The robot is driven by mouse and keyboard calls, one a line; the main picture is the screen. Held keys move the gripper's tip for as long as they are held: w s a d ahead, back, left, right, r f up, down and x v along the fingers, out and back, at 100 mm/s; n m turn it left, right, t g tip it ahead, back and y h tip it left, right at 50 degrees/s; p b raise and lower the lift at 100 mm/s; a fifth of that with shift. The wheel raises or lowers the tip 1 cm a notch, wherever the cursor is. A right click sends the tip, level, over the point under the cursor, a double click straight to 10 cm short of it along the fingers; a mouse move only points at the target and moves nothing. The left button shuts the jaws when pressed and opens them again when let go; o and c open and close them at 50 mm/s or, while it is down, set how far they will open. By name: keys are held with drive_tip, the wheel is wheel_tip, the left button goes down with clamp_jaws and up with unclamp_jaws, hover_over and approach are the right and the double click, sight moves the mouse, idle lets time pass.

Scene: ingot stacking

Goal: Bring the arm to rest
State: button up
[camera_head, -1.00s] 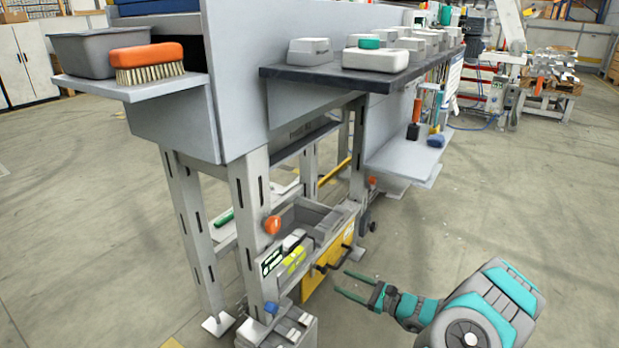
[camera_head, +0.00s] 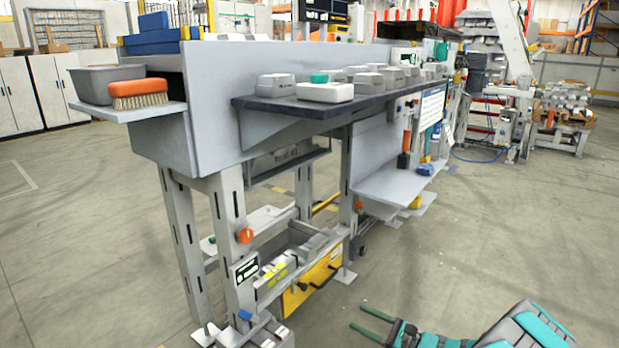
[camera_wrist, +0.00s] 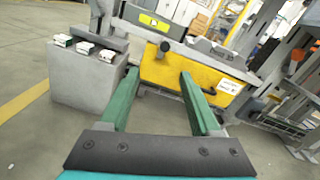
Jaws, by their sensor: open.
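My gripper (camera_head: 370,322) is at the bottom of the head view, low over the floor and to the right of the workbench. Its two green fingers are apart, with nothing between them. In the wrist view my gripper (camera_wrist: 157,95) points toward a yellow-fronted box (camera_wrist: 195,77) under the bench. The fingers appear short of the box. My arm runs out of the head view at the lower right.
The workbench (camera_head: 215,110) has a dark shelf (camera_head: 300,107) with several grey ingots. An orange brush (camera_head: 138,93) and a grey bin (camera_head: 100,80) sit on its left ledge. The yellow-fronted box (camera_head: 312,280) is low between the legs. Open floor (camera_head: 480,240) lies to the right.

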drive_tip(key=s+a+r+n+g+y+p, duration=0.1)
drive_tip(key=s+a+r+n+g, duration=0.25)
drive_tip(key=a+r, duration=0.3)
drive_tip(key=s+a+r+n+g+y+p, duration=0.1)
drive_tip(key=s+a+r+n+g+y, duration=0.15)
drive_tip(key=a+r+n, duration=0.35)
drive_tip(key=s+a+r+n+g+h+p, duration=0.1)
drive_tip(key=s+a+r+n+g+h, duration=0.15)
drive_tip(key=s+r+g, duration=0.35)
drive_tip(key=s+a+r+n+g+h+p, duration=0.1)
drive_tip(key=s+a+r+n, duration=0.15)
drive_tip(key=s+r, duration=0.4)
drive_tip(key=s+d+r+n+h+p, duration=0.1)
drive_tip(key=s+d+n+h, duration=0.15)
drive_tip(key=s, duration=0.45)
drive_tip(key=s+d+r+n+g+h+p, duration=0.1)
drive_tip(key=s+d+n+h, duration=0.1)
drive_tip(key=s+h, duration=0.35)
drive_tip(key=s+d+r+n+h+p, duration=0.1)
drive_tip(key=s+d+n+h, duration=0.15)
drive_tip(key=s, duration=0.65)
drive_tip(key=s+d+r+t+h+p, duration=0.1)
drive_tip(key=s+d+h, duration=0.3)
drive_tip(key=d, duration=0.6)
drive_tip(key=shift+s+r+t+p, duration=0.3)
drive_tip(key=shift+s+t+p, duration=0.1)
drive_tip(key=shift+s, duration=0.4)
